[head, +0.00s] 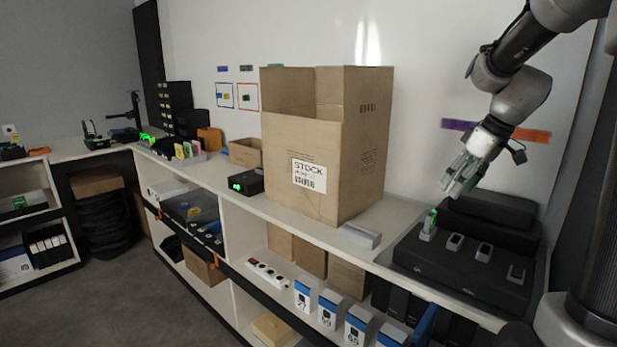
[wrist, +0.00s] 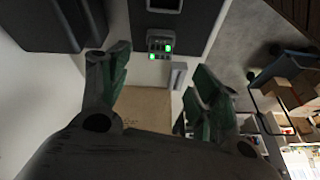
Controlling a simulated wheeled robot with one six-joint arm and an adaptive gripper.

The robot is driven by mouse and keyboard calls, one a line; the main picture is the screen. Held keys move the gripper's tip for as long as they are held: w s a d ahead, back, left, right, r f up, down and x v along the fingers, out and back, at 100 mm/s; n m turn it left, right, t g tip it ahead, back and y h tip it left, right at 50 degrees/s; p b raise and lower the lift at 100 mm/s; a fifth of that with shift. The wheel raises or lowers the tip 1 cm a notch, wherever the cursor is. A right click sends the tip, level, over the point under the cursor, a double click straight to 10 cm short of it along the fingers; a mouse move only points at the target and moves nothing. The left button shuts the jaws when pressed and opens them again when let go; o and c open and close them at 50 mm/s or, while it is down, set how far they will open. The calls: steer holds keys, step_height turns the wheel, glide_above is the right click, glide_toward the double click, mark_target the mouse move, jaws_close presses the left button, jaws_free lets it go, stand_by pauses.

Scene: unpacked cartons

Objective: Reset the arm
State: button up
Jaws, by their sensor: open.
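My arm comes in from the upper right of the head view. My gripper (head: 461,178) hangs at its end, pointing down and left, above the black charging tray. In the wrist view my gripper (wrist: 160,85) shows its two green-padded fingers spread apart with nothing held between them. Beyond the fingers, a small device with green lights (wrist: 160,46) sits on a dark surface. In the head view a device with a green light (head: 429,226) stands in the left slot of the black tray (head: 405,255), below my gripper and apart from it.
A large open carton (head: 345,165) stands on the white shelf top left of my gripper. A grey block (head: 360,236) lies by its front corner. A black box with a green light (head: 246,183) stands further left. Several devices sit in the tray. The wall is close behind.

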steer(key=s+a+m+h, duration=0.1)
steer(key=s+m, duration=0.2)
steer(key=s, duration=0.8)
steer(key=s+a+m+t+h, duration=0.1)
steer(key=s+a+m+h, duration=0.1)
steer(key=s, duration=1)
steer(key=shift+a+r+m, duration=0.25)
steer(key=shift+r+m, duration=0.2)
steer(key=shift+m, duration=0.35)
